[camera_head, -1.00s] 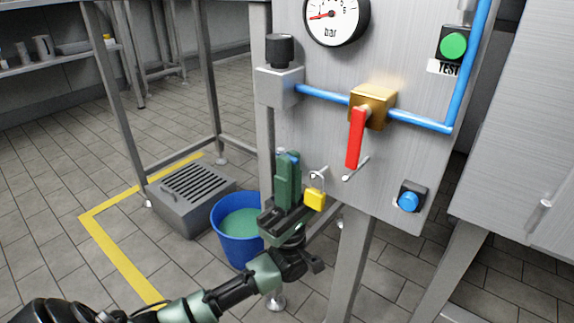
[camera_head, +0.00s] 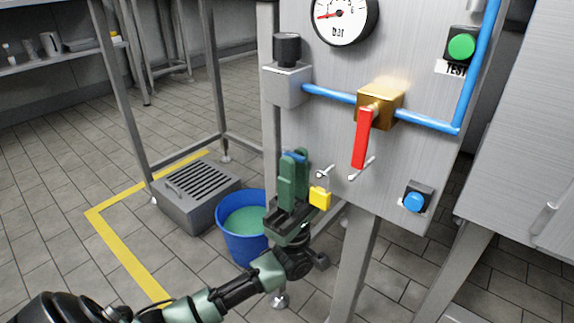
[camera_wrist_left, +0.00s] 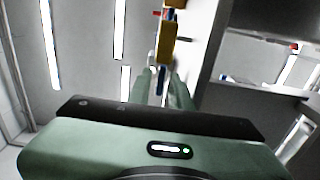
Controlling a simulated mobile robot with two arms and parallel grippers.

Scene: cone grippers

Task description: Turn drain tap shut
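A brass valve (camera_head: 381,97) with a red handle (camera_head: 361,139) hanging down sits on the blue pipe across the metal panel. I cannot tell for sure which part is the drain tap. A small blue piece (camera_head: 294,155) shows at the tips of my left gripper (camera_head: 293,162), which points up beside the panel's lower left edge. In the left wrist view the blue piece (camera_wrist_left: 160,80) lies between the left gripper's two green fingers (camera_wrist_left: 163,84), below a yellow-brown block (camera_wrist_left: 167,42). The fingers look apart around it; contact is unclear. My right gripper is out of view.
A yellow padlock (camera_head: 320,198) hangs just right of the left gripper. A blue bucket (camera_head: 229,245) with greenish liquid stands below, next to a grey floor drain box (camera_head: 177,218). The panel carries a gauge (camera_head: 342,15), a green button (camera_head: 461,47) and a blue button (camera_head: 414,202).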

